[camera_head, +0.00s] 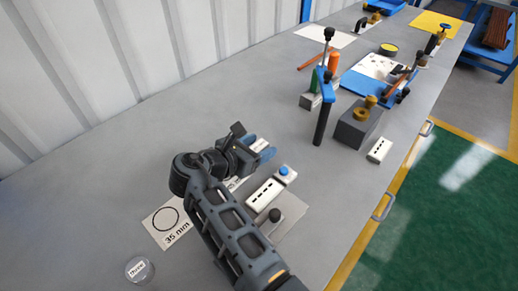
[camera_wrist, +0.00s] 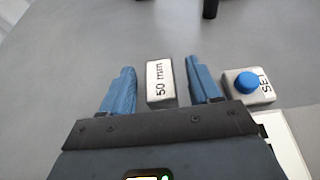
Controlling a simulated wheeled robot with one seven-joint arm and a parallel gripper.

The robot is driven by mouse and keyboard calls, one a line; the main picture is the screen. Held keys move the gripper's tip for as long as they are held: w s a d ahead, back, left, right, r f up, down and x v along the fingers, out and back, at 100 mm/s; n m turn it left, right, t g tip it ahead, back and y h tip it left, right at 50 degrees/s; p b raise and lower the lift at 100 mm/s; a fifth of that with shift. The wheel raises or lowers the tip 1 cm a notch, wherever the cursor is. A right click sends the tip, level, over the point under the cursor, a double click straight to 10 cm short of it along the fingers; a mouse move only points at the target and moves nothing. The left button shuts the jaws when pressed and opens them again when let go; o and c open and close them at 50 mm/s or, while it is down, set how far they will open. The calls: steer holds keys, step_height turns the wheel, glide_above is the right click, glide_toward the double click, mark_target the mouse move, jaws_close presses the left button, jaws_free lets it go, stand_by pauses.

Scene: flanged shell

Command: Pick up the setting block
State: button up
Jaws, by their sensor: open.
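A pale block marked "50 mm" (camera_wrist: 160,94) lies between the two blue fingers of my gripper (camera_wrist: 159,68) in the wrist view, with a gap on each side. A grey block marked "SET" (camera_wrist: 262,91) with a blue knob sits just outside the right finger. In the head view my gripper (camera_head: 260,146) is open low over the bench, with a bit of the pale block showing between its fingers. The SET block (camera_head: 290,177) is to its lower right. I cannot tell from the markings alone which of the two is the setting block.
A white block with dark holes (camera_head: 265,195) and a black-knobbed piece (camera_head: 272,224) lie beside my arm. A card marked 35 mm (camera_head: 166,222) lies left. A dark post (camera_head: 322,122) and a grey block with a brass knob (camera_head: 357,126) stand right. The bench behind my gripper is bare.

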steer(key=shift+c, duration=0.4)
jaws_close()
